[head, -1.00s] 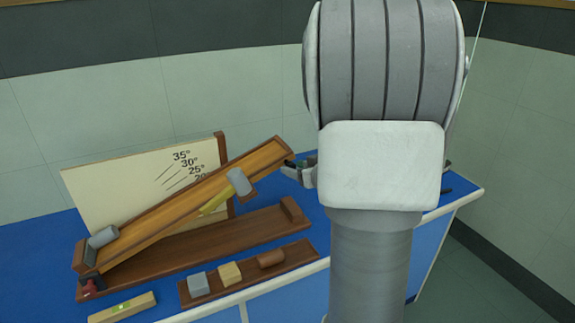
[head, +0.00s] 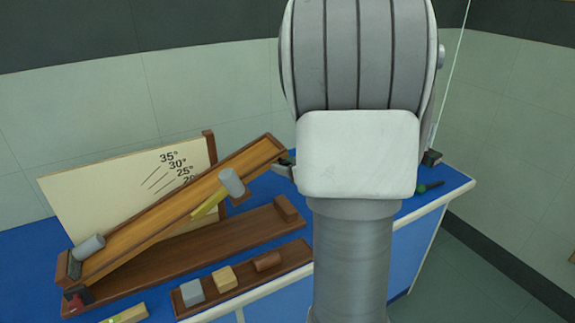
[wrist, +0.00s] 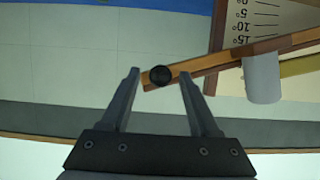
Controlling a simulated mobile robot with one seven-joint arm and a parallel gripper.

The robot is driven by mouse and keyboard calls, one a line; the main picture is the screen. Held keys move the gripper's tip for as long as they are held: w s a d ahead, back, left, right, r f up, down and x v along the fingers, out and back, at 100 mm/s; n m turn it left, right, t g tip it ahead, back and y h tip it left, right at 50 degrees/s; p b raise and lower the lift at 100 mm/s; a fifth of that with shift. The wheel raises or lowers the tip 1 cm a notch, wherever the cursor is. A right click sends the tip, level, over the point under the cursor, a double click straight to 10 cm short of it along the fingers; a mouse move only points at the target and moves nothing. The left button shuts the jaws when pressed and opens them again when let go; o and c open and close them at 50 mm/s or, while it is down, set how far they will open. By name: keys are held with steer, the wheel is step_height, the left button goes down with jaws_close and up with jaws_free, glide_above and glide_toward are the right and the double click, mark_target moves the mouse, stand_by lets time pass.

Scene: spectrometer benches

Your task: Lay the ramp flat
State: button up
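The wooden ramp (head: 165,222) is tilted, low at the left and raised at the right, above a dark brown base board (head: 190,254). A yellow strut (head: 209,205) and a grey cylinder (head: 231,182) are at its upper part. Another grey cylinder (head: 89,248) is at its low end. In the wrist view, the raised end of the ramp (wrist: 215,64) has a round black knob (wrist: 161,76). My gripper (wrist: 159,75) is open, with a finger on each side of the knob and gaps visible. In the head view, my arm hides most of the gripper.
A cream angle board (head: 95,196) stands behind the ramp. In front, a tray (head: 218,293) holds a grey block, a wooden block and a brown cylinder. A spirit level (head: 125,314) lies at the front left. A small dark object (head: 430,187) lies on the blue bench at the right.

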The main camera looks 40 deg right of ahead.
jaws_close()
stand_by(1.2)
